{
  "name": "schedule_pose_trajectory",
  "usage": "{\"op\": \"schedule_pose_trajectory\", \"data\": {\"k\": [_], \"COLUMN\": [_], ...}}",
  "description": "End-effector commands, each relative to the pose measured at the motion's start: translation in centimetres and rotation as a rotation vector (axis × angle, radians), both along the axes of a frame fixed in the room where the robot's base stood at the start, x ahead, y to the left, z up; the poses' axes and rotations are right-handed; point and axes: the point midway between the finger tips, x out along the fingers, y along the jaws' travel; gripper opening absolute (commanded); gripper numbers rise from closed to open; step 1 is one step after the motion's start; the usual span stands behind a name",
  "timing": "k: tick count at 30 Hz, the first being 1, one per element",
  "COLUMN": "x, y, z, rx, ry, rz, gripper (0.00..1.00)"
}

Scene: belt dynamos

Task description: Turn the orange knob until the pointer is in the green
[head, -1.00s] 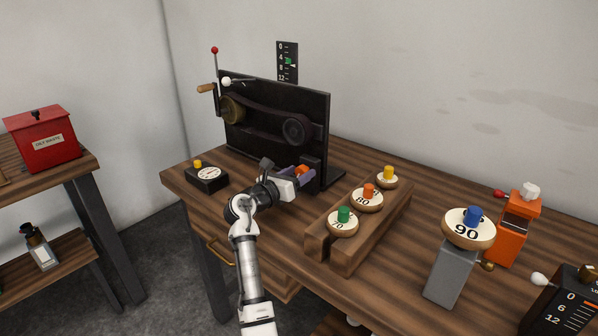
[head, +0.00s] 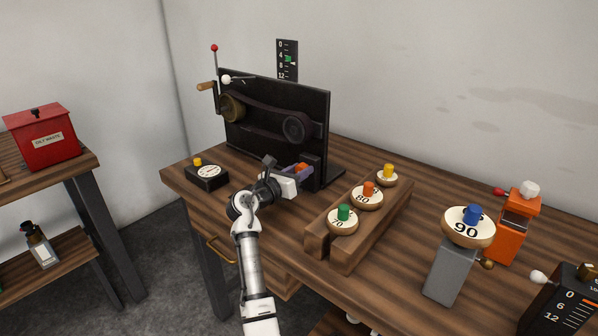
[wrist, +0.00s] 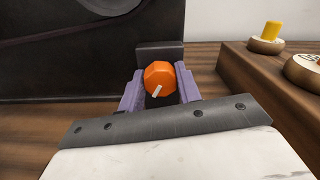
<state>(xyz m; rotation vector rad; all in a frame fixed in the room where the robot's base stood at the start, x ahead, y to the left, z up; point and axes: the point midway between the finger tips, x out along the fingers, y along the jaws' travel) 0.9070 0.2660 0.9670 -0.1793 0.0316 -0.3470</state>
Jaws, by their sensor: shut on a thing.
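The orange knob (wrist: 159,76) sits on a dark block at the foot of the black belt panel (head: 275,105). It has a white mark pointing down and slightly left in the wrist view. My gripper (wrist: 161,90) has its purple fingers on either side of the knob, shut on it. In the head view the orange knob (head: 301,168) is partly hidden by my gripper (head: 296,171). The scale (head: 287,60) on the wall behind the panel has a green band and a small pale pointer. The pointer is near the band, too small to place exactly.
A wooden rack (head: 336,260) with several numbered pulleys stands right of my gripper. A black box with a yellow button (head: 207,178) is at the left. A grey post (head: 451,274) bearing a pulley is farther right.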

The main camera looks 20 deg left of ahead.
Motion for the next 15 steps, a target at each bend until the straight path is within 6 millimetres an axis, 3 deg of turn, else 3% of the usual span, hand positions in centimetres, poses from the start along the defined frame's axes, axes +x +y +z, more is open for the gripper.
{"op": "schedule_pose_trajectory", "data": {"k": [15], "x": [-0.03], "y": [-0.13], "z": [-0.13], "rx": [0.342], "ry": [-0.124], "rz": [-0.001], "gripper": [0.11]}}
